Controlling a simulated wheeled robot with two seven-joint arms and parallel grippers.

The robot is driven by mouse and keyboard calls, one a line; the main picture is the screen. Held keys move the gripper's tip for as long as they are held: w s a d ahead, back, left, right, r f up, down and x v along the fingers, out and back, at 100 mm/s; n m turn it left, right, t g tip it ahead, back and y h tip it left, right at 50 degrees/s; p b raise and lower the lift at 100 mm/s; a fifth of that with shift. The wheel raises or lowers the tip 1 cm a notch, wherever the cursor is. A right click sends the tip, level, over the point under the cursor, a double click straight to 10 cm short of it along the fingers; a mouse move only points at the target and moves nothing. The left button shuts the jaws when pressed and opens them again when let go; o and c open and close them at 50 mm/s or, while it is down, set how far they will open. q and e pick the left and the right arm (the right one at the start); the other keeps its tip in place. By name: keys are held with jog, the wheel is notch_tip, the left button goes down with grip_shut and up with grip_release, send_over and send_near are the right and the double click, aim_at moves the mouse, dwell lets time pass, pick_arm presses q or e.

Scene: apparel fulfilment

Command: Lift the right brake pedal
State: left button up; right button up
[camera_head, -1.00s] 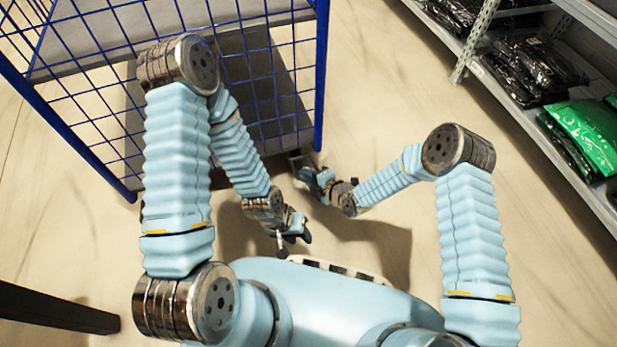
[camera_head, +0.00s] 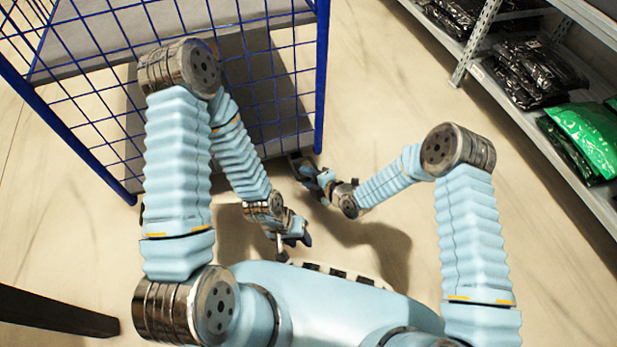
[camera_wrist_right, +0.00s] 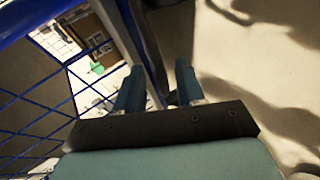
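The blue wire cage cart (camera_head: 322,75) stands at the upper left in the head view. My right gripper (camera_head: 303,168) is low by the cart's near right corner, its fingers apart. In the right wrist view my right gripper (camera_wrist_right: 158,85) is open, with the cart's blue post running down near its left finger and a dark, shadowed area between the fingers. I cannot make out the right brake pedal; it is in shadow or hidden by the gripper. My left gripper (camera_head: 292,246) hangs in front of my body, apart from the cart, its fingers apart and empty.
A grey shelf rack (camera_head: 468,62) at the right holds black bags (camera_head: 530,70) and green bags (camera_head: 590,138). A dark bar (camera_head: 55,312) enters at the lower left. The pale floor (camera_head: 385,85) between cart and rack is clear.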

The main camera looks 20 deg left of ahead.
jog(key=p+v, duration=0.2)
jog(key=v, duration=1.1)
jog(key=shift+d+r, duration=0.2)
jog(key=shift+d, duration=0.15)
jog(key=shift+s, duration=0.15)
